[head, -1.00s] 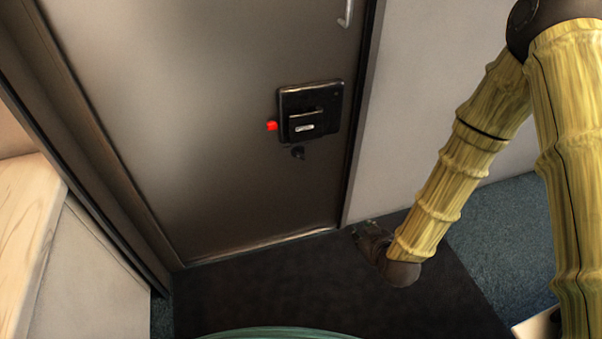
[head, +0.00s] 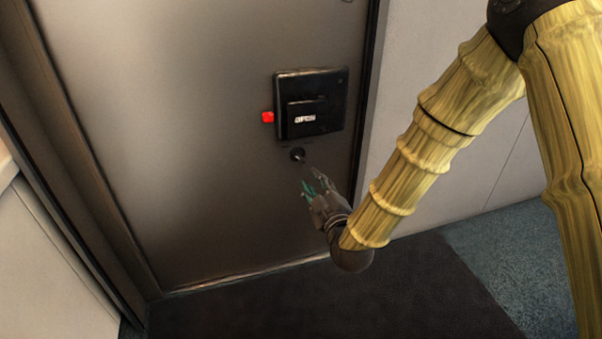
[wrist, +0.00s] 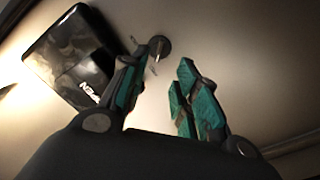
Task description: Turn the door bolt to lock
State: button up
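The door bolt (head: 297,155) is a small dark knob on the metal door, just below the black lock box (head: 310,104). It also shows in the wrist view (wrist: 158,47), ahead of the gap between my fingers. My gripper (head: 316,185) has teal finger pads and is just below and slightly right of the bolt in the head view. In the wrist view my gripper (wrist: 158,88) is open, with empty space between the fingers. The fingertips appear apart from the bolt. The lock box has a white label and a red piece on its left side.
The brown-grey door (head: 200,120) fills the left and middle of the head view. A pale wall (head: 440,190) stands to its right. The dark floor mat (head: 340,300) in front of the door is clear.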

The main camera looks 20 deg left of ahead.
aim_at(300, 159)
jog(key=b+x, duration=0.4)
jog(key=x, duration=0.5)
jog(key=shift+a, duration=0.25)
jog(key=shift+b+x, duration=0.4)
jog(key=shift+x, duration=0.45)
jog(key=shift+r, duration=0.15)
jog(key=shift+c, duration=0.4)
grip_shut()
